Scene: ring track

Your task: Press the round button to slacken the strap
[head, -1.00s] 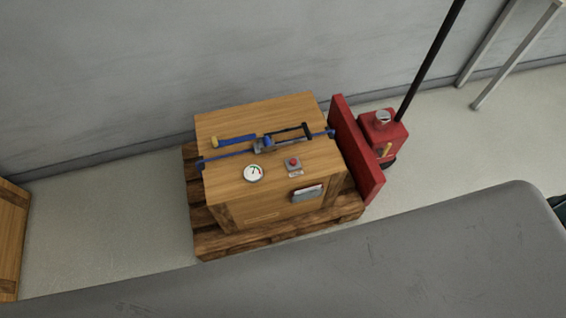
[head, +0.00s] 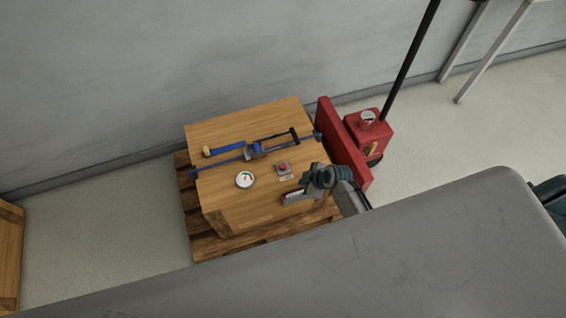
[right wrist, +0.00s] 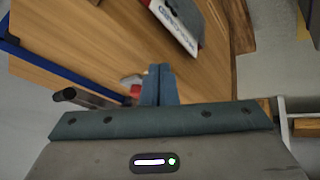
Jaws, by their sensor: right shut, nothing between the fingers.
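The round red button (head: 283,166) sits on a small grey plate on top of a wooden crate (head: 225,210). A blue strap (head: 215,163) runs across the crate top through a ratchet (head: 255,150) with a dark handle. My right gripper (head: 308,181) is over the crate's front right edge, to the right of the button and apart from it in the head view. In the right wrist view its fingers (right wrist: 159,72) are shut and empty. A bit of red (right wrist: 135,88), likely the button, shows just left of them, partly hidden by the gripper body. My left gripper is not in view.
A white dial gauge (head: 245,180) lies left of the button. A metal-edged card holder (head: 293,198) is on the crate front, partly behind my gripper. The crate stands on a pallet (head: 205,247), beside a red pallet truck (head: 368,135). A grey surface (head: 420,250) fills the foreground.

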